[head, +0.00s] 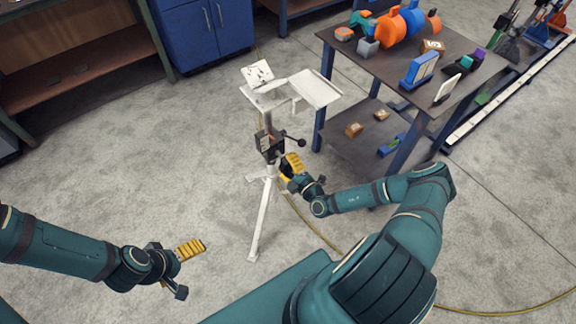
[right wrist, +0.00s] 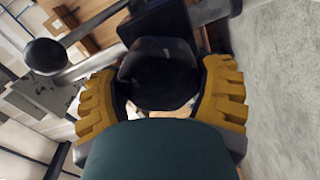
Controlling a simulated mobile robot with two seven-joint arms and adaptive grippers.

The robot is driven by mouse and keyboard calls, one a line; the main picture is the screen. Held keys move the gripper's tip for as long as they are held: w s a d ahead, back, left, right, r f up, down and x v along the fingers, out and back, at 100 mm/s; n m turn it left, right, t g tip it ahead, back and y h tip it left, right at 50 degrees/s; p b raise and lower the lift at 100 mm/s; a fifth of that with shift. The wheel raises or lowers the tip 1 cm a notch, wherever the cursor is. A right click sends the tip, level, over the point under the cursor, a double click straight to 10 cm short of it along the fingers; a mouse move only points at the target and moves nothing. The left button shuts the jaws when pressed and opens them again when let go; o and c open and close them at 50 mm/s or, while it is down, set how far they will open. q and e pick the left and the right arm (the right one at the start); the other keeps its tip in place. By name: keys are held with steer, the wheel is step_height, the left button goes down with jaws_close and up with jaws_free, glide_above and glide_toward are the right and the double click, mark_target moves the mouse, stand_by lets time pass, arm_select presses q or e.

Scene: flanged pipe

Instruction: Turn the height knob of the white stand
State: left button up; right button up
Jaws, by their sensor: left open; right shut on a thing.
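The white stand (head: 264,205) stands upright on the floor on splayed legs, with a tilted plate and a tray on top. A black clamp block (head: 265,142) sits on its post, with a ball-ended lever sticking out to the right. My right gripper (head: 291,164) is at the post, just below the lever. In the right wrist view, its yellow fingers are closed on either side of a round black knob (right wrist: 158,75). The lever's ball (right wrist: 45,55) is up and left of the knob there. In the head view the gripper hides the knob. My left gripper (head: 192,267) is open and empty, low at the left.
A dark table (head: 450,99) with orange, blue and other parts stands behind and right of the stand; its lower shelf (head: 350,145) holds small parts. A blue cabinet (head: 205,32) stands at the back. A yellow cable (head: 312,230) lies on the floor. Floor left of the stand is clear.

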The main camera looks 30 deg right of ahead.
stand_by(0.3)
steer(key=o, duration=1.1)
steer(key=shift+o, duration=0.2)
steer(key=s, duration=1.2)
steer(key=shift+d, duration=0.45)
